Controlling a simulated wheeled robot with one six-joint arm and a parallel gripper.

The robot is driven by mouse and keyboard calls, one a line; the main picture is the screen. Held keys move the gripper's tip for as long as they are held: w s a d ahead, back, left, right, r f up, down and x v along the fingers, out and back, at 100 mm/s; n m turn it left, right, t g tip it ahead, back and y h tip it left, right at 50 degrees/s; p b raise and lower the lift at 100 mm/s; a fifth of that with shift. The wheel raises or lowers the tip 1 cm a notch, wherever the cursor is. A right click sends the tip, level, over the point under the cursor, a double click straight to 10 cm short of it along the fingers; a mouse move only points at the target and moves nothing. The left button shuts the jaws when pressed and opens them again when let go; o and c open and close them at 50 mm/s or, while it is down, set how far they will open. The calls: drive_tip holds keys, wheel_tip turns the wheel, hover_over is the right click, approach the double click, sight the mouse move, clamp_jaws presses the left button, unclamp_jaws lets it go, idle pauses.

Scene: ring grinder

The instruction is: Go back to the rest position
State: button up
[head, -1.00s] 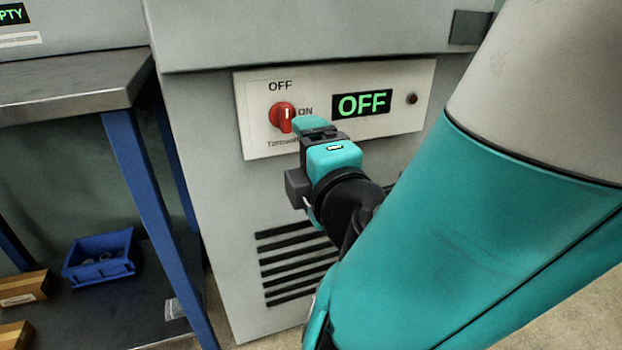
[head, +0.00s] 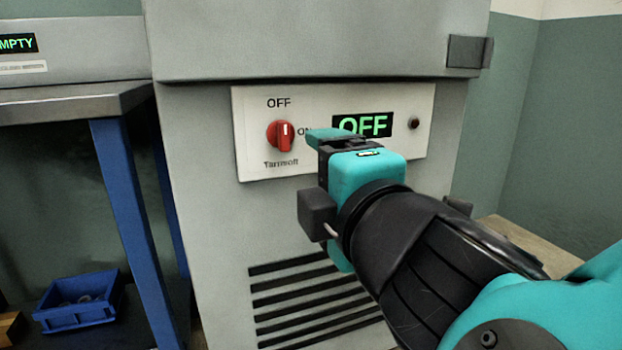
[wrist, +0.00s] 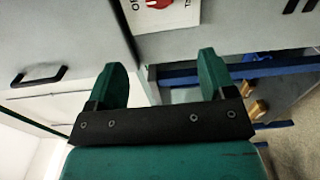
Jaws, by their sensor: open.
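My gripper (head: 325,137) is in front of the grey machine's control panel in the head view, apart from the red knob (head: 281,135), which is to its left. In the wrist view my gripper (wrist: 166,78) shows two green fingers spread apart with nothing between them. The knob's white mark points up toward the OFF label. The display (head: 362,125) reads OFF in green. The knob also shows at the top of the wrist view (wrist: 158,3). My gripper hides the lower part of the display.
A metal-topped bench (head: 70,103) with blue legs stands at the left, with a blue bin (head: 78,302) on its lower shelf. A grey unit on the bench has a green-lettered screen (head: 18,43). A dark block (head: 468,52) sticks out at the machine's upper right.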

drive_tip(key=w+d+f+m+g+h+p, duration=0.2)
drive_tip(key=d+f+m+g+h+p, duration=0.15)
drive_tip(key=d+f+m+g, duration=0.55)
drive_tip(key=s+d+r+m+g+y+p, duration=0.1)
drive_tip(key=s+r+m+g+p, duration=0.2)
drive_tip(key=s, duration=0.4)
drive_tip(key=s+d+r+m+g+y+p, duration=0.1)
drive_tip(key=s+m+g+y+p, duration=0.1)
drive_tip(key=s+g, duration=0.4)
wheel_tip(320, 180, up, 37)
drive_tip(key=p, duration=3.6)
drive_tip(key=shift+s+a+t, duration=0.25)
drive_tip(key=shift+a+t, duration=0.05)
drive_tip(key=shift+f, duration=0.1)
